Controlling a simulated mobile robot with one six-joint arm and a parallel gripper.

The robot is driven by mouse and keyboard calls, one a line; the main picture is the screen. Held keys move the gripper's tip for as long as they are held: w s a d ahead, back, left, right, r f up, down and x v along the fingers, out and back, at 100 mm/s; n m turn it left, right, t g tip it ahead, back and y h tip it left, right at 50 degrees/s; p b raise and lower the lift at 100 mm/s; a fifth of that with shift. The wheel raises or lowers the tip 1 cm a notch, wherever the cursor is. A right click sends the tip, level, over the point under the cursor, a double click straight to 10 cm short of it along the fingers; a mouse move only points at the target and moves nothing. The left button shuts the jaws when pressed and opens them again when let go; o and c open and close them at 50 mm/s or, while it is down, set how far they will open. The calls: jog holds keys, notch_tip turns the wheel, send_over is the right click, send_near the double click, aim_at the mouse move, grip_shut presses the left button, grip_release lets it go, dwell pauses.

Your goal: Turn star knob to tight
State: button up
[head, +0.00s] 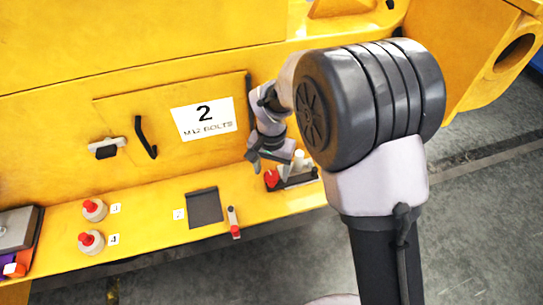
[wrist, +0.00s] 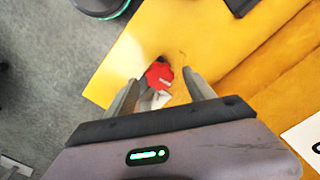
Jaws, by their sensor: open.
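The red star knob (wrist: 158,75) shows in the wrist view near the end of the yellow ledge, with a pale piece just below it. In the head view the knob (head: 271,179) sits on the ledge beside a dark fixture with whitish parts (head: 296,170). My gripper (wrist: 160,77) is open, with one finger on each side of the knob in the wrist view. In the head view my gripper (head: 256,160) is just above and left of the knob. I cannot tell whether the fingers touch it. Which way the knob points is too small to read.
The yellow casting wall with a panel labelled "2 M12 BOLTS" (head: 205,118) and a black handle (head: 146,138) stands behind. Two red-topped bottles (head: 94,210), a dark square (head: 205,207) and a red-ended tool (head: 234,222) are left on the ledge.

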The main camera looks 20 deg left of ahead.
aim_at(272, 176)
notch_tip(272, 176, up, 16)
jog(key=p, duration=0.4)
jog(key=shift+r+p, duration=0.15)
jog(key=shift+p, duration=0.15)
jog(key=shift+d, duration=0.1)
jog(key=s+d+r+m+t+y+b, duration=0.1)
jog(key=s+d+r+b, duration=0.15)
jog(key=d, duration=0.35)
jog(key=s+d+r+m+t+y+b, duration=0.1)
jog(key=s+d+r+b, duration=0.15)
jog(key=d, duration=0.35)
jog(key=s+d+f+m+t+b, duration=0.1)
jog(key=s+d+f+t+b, duration=0.1)
jog(key=s+d, duration=0.8)
jog(key=s+t+b, duration=0.1)
jog(key=s, duration=0.1)
jog(key=shift+s+d+f+m+t+b, duration=0.2)
jog(key=shift+s+m+t+b, duration=0.1)
jog(key=shift+t+b, duration=0.1)
